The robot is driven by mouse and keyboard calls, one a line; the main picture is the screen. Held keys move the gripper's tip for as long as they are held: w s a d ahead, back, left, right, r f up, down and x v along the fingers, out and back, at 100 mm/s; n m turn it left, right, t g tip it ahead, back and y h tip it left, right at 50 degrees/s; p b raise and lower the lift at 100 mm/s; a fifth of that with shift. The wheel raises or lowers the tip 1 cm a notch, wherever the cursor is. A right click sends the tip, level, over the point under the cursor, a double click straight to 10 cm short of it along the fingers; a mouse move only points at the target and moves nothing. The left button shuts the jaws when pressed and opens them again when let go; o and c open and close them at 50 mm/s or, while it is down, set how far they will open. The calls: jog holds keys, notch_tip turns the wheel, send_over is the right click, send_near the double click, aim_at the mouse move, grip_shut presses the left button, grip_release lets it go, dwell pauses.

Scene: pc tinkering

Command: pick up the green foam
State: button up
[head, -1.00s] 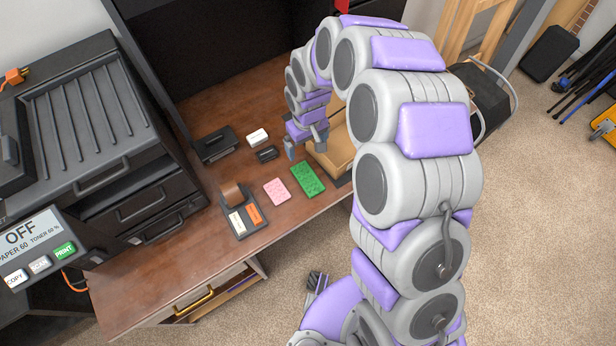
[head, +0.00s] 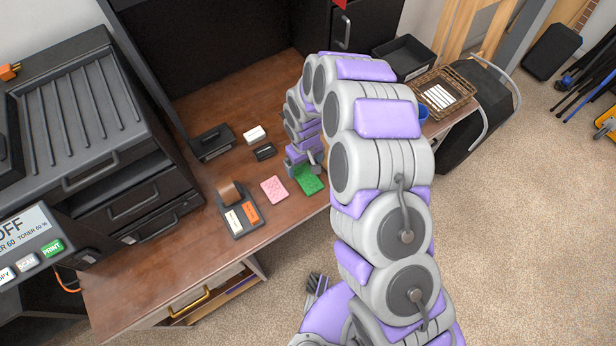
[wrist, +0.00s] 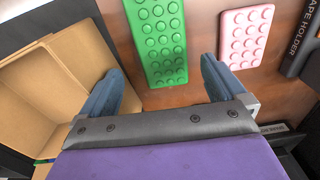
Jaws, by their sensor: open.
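The green foam (head: 309,181) is a flat rectangular piece with rows of round bumps. It lies on the brown desk, partly hidden behind my gripper in the head view. In the wrist view the green foam (wrist: 160,40) lies ahead, between the lines of my two fingers. My gripper (head: 303,170) is open and empty, above and beside the near end of the foam. In the wrist view the fingers of my gripper (wrist: 160,85) are spread wide apart, and neither visibly touches the foam.
A pink foam (head: 274,190) lies left of the green one. A tape holder (head: 238,213) stands farther left. An open cardboard box (wrist: 60,75) is close to my left finger in the wrist view. The desk's front left (head: 150,270) is clear.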

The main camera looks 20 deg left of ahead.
aim_at(302, 171)
jog(key=f, duration=0.1)
jog(key=a+f, duration=0.1)
jog(key=f, duration=0.2)
jog(key=shift+w+a+f+b, duration=0.1)
jog(key=shift+a+b, duration=0.15)
jog(key=shift+b, duration=0.15)
jog(key=shift+d, duration=0.35)
jog(key=shift+c, duration=0.3)
jog(key=shift+d+r, duration=0.2)
jog(key=shift+d, duration=0.05)
jog(key=shift+c, duration=1.4)
jog(key=shift+a+f, duration=0.1)
jog(key=shift+a, duration=0.3)
jog(key=c, duration=0.6)
jog(key=shift+c, duration=0.7)
jog(key=shift+d, duration=0.1)
jog(key=shift+c, duration=0.2)
